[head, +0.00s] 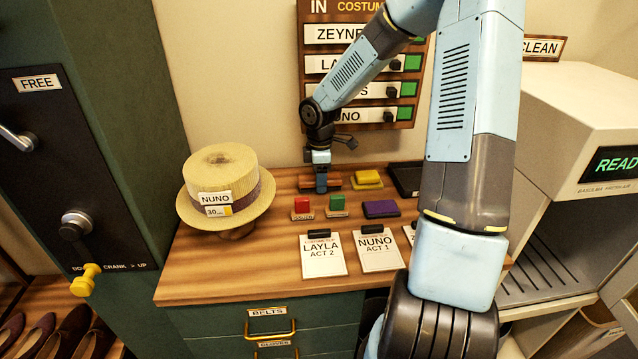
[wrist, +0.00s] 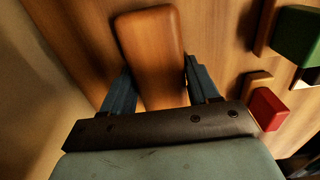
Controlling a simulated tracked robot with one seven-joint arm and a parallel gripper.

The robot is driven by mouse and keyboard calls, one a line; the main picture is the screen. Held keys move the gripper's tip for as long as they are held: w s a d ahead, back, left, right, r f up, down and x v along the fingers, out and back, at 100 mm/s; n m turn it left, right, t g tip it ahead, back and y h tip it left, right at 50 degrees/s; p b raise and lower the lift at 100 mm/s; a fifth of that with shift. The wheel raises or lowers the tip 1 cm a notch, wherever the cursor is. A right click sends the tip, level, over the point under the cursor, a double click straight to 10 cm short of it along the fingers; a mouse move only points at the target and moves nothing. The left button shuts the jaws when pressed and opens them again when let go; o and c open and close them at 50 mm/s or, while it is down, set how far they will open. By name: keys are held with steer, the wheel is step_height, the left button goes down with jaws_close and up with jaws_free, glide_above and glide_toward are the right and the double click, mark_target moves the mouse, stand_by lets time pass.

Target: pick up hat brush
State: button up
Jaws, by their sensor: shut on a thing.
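The hat brush (wrist: 150,45) shows in the wrist view as a smooth brown wooden block with rounded corners. My gripper (wrist: 157,78) has one finger on each side of it and is shut on it, with the far end sticking out past the fingertips. In the head view my gripper (head: 321,186) points down at the back of the table, and the brush (head: 306,184) shows on both sides of the fingers. Its underside is hidden, and I cannot tell whether it touches the tabletop.
A straw hat (head: 221,172) tagged NUNO stands left on the table (head: 250,262). Red (head: 302,205) and green (head: 337,202) stamps stand just in front of my gripper. Yellow (head: 367,178) and purple (head: 381,208) blocks are to the right. Cards (head: 323,258) lie in front; a board (head: 345,60) hangs behind.

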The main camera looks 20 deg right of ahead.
steer(key=shift+c, duration=0.9)
steer(key=shift+r, duration=0.1)
steer(key=shift+r, duration=0.35)
step_height(320, 180, up, 2)
steer(key=shift+r, duration=0.2)
steer(key=s+d+r, duration=0.1)
steer(key=s+r, duration=0.8)
steer(key=s, duration=0.5)
steer(key=shift+d+r, duration=0.2)
steer(key=shift+r, duration=0.15)
